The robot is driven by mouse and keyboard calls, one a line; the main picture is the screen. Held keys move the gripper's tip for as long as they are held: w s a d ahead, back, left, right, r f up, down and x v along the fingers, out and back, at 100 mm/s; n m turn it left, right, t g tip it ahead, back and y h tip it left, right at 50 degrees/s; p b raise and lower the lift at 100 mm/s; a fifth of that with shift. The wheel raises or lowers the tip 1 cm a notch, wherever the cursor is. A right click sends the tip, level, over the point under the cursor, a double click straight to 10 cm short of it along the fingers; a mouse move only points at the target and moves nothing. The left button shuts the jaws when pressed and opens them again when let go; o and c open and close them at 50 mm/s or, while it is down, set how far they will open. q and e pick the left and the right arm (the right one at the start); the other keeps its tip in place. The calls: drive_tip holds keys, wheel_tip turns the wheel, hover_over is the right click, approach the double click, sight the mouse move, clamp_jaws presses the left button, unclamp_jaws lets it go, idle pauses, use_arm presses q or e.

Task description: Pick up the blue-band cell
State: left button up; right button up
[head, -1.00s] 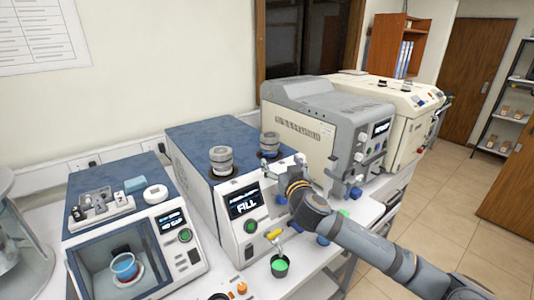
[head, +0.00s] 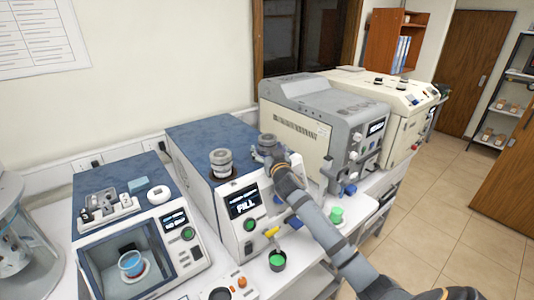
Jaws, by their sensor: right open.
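The blue-band cell (head: 267,139) is a grey metal cylinder standing on the blue top of the FILL machine (head: 204,134), at its right front. Its blue band is mostly hidden now by my right gripper. My right gripper (head: 267,157) is open at the cell, with its fingers low around or beside it; whether they touch it I cannot tell. A second metal cell (head: 221,161) stands to the left on the same machine top, clear of the gripper. My left gripper is not in view.
A device with an open-fronted chamber (head: 120,262) holding a blue cup (head: 131,263) stands at left. A grey instrument (head: 323,105) stands close to the right of the FILL machine. A dark cup with green contents (head: 277,260) stands in front.

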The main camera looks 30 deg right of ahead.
drive_tip(key=shift+s, duration=0.15)
drive_tip(key=c, duration=1.5)
wheel_tip(320, 180, up, 10)
drive_tip(key=shift+r+b, duration=0.1)
drive_tip(key=shift+b, duration=1.05)
drive_tip(key=shift+d, duration=0.1)
